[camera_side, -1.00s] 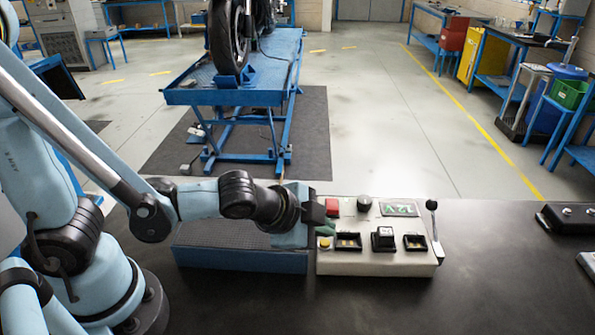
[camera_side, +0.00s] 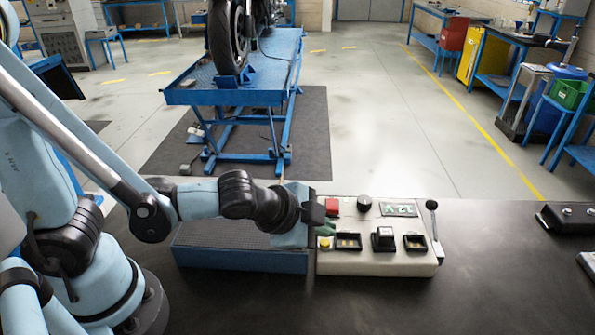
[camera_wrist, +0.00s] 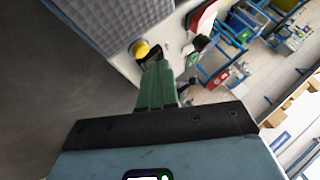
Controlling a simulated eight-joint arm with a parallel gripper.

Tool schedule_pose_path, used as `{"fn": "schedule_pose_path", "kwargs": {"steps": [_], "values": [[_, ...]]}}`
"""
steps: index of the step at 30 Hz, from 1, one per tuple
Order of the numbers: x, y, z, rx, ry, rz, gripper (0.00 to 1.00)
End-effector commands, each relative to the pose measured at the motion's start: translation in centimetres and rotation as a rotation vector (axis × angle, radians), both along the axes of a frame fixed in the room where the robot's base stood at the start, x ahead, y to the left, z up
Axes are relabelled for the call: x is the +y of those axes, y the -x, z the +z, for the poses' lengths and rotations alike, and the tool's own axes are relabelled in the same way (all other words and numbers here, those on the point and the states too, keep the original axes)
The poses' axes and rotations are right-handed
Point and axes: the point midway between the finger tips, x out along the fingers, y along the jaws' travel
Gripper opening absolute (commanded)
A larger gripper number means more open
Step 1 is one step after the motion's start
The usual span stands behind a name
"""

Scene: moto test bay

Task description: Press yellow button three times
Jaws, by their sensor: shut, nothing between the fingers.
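The yellow button (camera_side: 324,243) sits at the front left corner of a pale control box (camera_side: 375,264). My gripper (camera_side: 326,229) is shut and empty, its green fingers just behind and above the button in the side view. In the wrist view the yellow button (camera_wrist: 141,49) shows just left of the shut fingertips (camera_wrist: 160,66). I cannot tell whether the tips touch it, nor whether it is pressed down.
A blue block with a grey top (camera_side: 240,262) stands left, under my wrist. The dark table in front is clear.

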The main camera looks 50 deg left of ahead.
Motion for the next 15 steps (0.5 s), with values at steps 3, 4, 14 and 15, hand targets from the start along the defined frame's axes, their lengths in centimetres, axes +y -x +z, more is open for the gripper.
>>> {"fn": "schedule_pose_path", "kwargs": {"steps": [3, 4, 14, 15], "values": [[0.0, 0.0, 0.0, 0.0, 0.0, 0.0, 0.0], [0.0, 0.0, -0.02, 0.0, 0.0, 0.0, 0.0], [-0.01, -0.02, -0.84, 0.0, 0.0, 0.0, 0.0], [-0.01, 0.0, -0.86, 0.0, 0.0, 0.0, 0.0]]}}
